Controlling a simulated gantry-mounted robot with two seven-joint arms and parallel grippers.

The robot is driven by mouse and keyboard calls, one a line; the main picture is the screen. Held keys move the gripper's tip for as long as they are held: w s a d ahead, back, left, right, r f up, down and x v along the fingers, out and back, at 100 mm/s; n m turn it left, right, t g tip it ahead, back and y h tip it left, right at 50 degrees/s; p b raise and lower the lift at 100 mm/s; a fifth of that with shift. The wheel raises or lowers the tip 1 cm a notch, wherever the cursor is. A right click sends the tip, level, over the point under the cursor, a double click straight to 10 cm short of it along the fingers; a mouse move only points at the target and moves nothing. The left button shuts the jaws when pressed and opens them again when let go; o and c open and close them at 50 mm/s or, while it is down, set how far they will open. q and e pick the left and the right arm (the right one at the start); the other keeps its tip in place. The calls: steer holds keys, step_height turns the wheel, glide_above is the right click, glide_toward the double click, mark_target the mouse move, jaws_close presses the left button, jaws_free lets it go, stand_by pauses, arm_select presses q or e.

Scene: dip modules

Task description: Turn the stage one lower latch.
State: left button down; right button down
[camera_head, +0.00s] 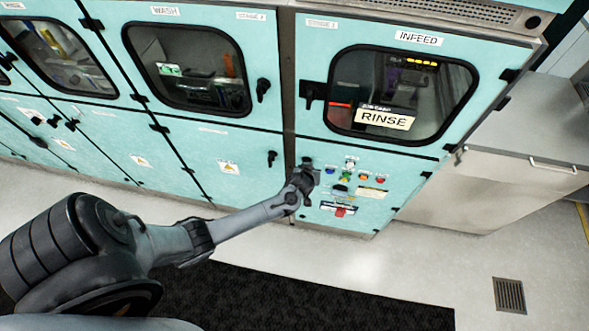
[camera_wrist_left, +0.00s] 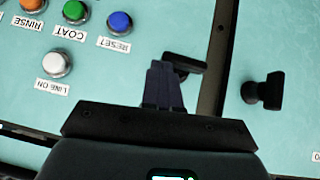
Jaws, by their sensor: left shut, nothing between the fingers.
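My left gripper (camera_head: 306,168) reaches the left edge of the lower panel under the INFEED door and hides most of the latch there in the head view. In the left wrist view, its fingers (camera_wrist_left: 163,80) are shut with nothing between them. Their tips are right beside a dark latch (camera_wrist_left: 190,64), whose handle extends to the right of them toward the panel seam. Part of this latch is hidden behind the fingers; I cannot tell whether they touch it. My right gripper is in neither view.
A second dark latch (camera_wrist_left: 265,90) sits across the seam; it also shows in the head view (camera_head: 271,158). Buttons, including a blue RESET button (camera_wrist_left: 120,22) and white LINE ON button (camera_wrist_left: 57,64), are close by. A red switch (camera_head: 340,211) is below. A dark mat (camera_head: 300,295) lies on the floor.

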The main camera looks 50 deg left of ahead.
arm_select(q)
steer(key=shift+r, duration=0.1)
steer(key=w+r+p+v, duration=0.2)
steer(key=p+v, duration=0.2)
steer(key=v, duration=0.8)
steer(key=s+d+f+g+h, duration=0.1)
steer(key=s+d+f, duration=0.15)
steer(key=s, duration=0.75)
steer(key=s+d+r+m+g+h, duration=0.2)
steer(key=s+d+r+m+h, duration=0.2)
steer(key=s+d+r+m, duration=0.6)
step_height(320, 180, up, 5)
steer(key=shift+s+d+f+m+g+p, duration=0.1)
steer(key=shift+s+d+m+g+p, duration=0.3)
steer(key=shift+s+d, duration=0.25)
